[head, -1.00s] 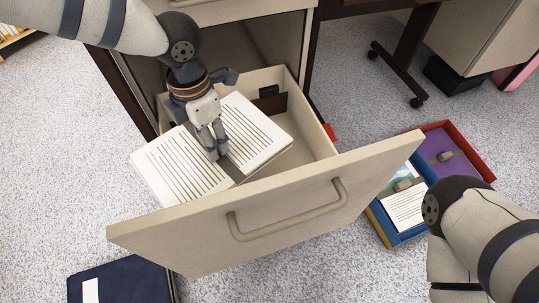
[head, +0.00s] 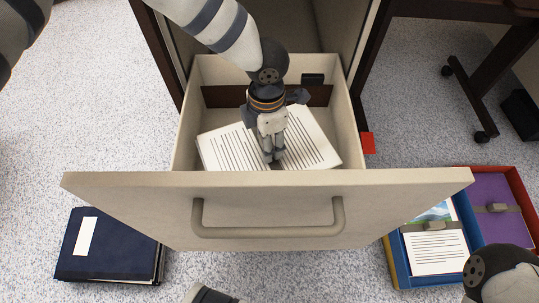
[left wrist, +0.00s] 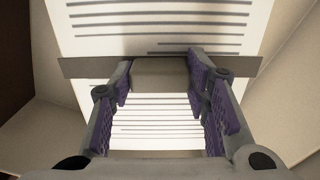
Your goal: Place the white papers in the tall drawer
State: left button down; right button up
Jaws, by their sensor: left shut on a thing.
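The white papers (head: 226,152) are a lined stack with a grey band across the middle. My left gripper (head: 273,158) points down and is shut on the band's raised grey block. The left wrist view shows the block (left wrist: 160,74) between the purple-padded fingers of this gripper (left wrist: 160,90), with the papers (left wrist: 150,18) beneath. The tall drawer (head: 400,190) is pulled open. The papers are within its walls as seen from above, somewhat tilted. The drawer front hides their near edge, and I cannot tell whether they touch the bottom.
A dark blue binder (head: 115,250) lies on the floor at left. At right, a red and blue tray (head: 398,262) holds another banded paper stack (head: 438,252) and a purple item (head: 500,222). A wheeled chair or table leg (head: 472,105) stands at back right.

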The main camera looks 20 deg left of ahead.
pick_arm(q)
notch_tip(320, 180, down, 6)
jog(key=shift+f+b, duration=0.2)
jog(key=shift+b, duration=0.95)
jog(key=shift+r, duration=0.15)
jog(key=c, duration=0.9)
grip_release()
notch_tip(320, 180, up, 12)
jog(key=p, duration=0.4)
jog(key=shift+p, duration=0.3)
jog(key=shift+r, duration=0.1)
